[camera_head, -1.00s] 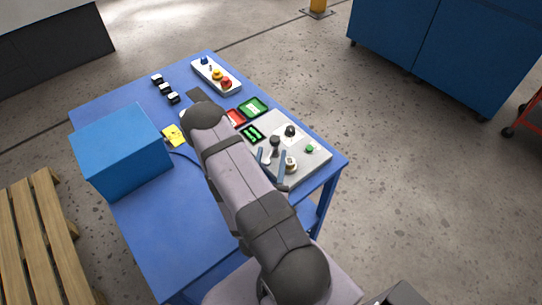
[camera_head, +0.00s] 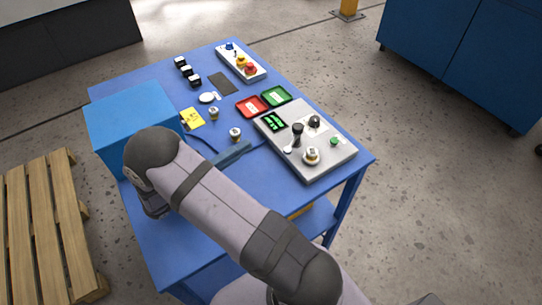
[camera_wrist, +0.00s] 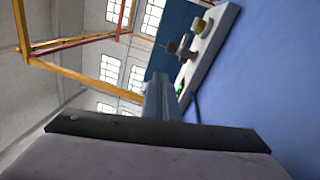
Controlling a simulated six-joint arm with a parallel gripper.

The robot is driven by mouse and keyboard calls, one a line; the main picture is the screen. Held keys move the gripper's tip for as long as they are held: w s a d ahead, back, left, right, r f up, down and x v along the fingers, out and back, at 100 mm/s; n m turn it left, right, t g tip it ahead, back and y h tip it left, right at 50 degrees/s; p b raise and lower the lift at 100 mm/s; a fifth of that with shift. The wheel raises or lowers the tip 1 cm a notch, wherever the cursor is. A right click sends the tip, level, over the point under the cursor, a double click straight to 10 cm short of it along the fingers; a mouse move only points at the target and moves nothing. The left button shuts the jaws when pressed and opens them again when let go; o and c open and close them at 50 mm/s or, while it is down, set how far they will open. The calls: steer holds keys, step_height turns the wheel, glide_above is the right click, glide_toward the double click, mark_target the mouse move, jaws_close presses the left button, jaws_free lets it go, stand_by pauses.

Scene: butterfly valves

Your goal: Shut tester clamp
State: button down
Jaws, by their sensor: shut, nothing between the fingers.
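The tester (camera_head: 334,168) is a grey box with a green display at the right side of the blue table. On it stand a black upright handle (camera_head: 297,131), which looks like the clamp lever, a black knob (camera_head: 314,121) and a green button (camera_head: 334,141). A valve (camera_head: 311,156) sits at the tester's front part. Whether the clamp presses on it is too small to tell. My gripper (camera_head: 238,151) is shut and empty, low over the table, left of the tester and apart from it. In the wrist view its fingers (camera_wrist: 158,92) point towards the tester (camera_wrist: 212,42).
Two small valves (camera_head: 213,113) (camera_head: 235,134) stand near the gripper. A blue box (camera_head: 130,115) is at the left. Red (camera_head: 252,106) and green (camera_head: 277,96) trays lie behind the tester. A button panel (camera_head: 241,64) is at the back. The table front is partly hidden by my arm.

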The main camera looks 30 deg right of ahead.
steer(key=a+m, duration=0.1)
steer(key=a+f, duration=0.1)
steer(key=a+m+g+y, duration=0.1)
steer(key=shift+w+a+f+m, duration=0.1)
steer(key=shift+a+f+m, duration=0.2)
steer(key=d+p, duration=0.4)
steer(key=d, duration=0.6)
steer(key=shift+d+r, duration=0.15)
steer(key=shift+d, duration=0.1)
steer(key=shift+s+d+p, duration=0.15)
steer(key=shift+s+p, duration=0.4)
steer(key=shift+s, duration=0.55)
steer(key=shift+s+d+p, duration=0.15)
steer(key=shift+s+p, duration=0.15)
steer(key=shift+s, duration=0.45)
steer(key=shift+s+t, duration=0.1)
steer(key=shift+t, duration=0.2)
